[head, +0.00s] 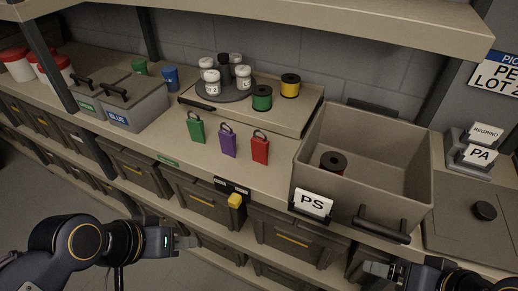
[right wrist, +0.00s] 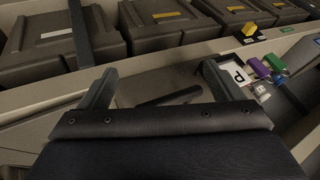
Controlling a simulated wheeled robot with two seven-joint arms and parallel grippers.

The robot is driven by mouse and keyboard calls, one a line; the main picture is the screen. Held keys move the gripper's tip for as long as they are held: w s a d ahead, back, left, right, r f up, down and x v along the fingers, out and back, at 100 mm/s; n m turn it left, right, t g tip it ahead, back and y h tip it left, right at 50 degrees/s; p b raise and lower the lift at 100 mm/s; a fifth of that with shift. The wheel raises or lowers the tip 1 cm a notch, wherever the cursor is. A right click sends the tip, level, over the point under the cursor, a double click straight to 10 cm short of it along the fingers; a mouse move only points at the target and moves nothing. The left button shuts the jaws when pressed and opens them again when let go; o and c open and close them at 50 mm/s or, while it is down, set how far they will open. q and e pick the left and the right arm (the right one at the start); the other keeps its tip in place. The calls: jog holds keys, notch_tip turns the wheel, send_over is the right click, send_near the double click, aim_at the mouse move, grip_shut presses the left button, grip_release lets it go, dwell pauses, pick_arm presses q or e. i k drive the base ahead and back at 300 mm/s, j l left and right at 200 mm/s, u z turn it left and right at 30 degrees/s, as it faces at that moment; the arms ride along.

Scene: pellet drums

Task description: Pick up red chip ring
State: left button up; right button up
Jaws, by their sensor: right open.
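The red chip ring (head: 260,150) is a red tag with a dark loop. It is at the front of the shelf top, right of the purple chip ring (head: 228,145) and the green chip ring (head: 196,131). My right gripper (head: 376,269) is low in front of the PS bin, to the right of the red chip ring and apart from it. In the right wrist view its two fingers (right wrist: 158,88) are spread with nothing held between them. My left gripper (head: 188,242) is low in front of the shelf, below the chip rings; its jaw gap is unclear.
The grey PS bin (head: 413,176) with a dark handle holds a dark spool (head: 333,162) and stands right of the red chip ring. Behind the rings, a raised board (head: 215,113) carries jars and spools. A yellow block (head: 236,200) sits on the front edge below.

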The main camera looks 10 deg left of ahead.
aim_at(260, 147)
jog(key=j, duration=1.35)
jog(key=i+j+z, duration=0.1)
jog(key=i+j, duration=0.45)
jog(key=i, duration=0.1)
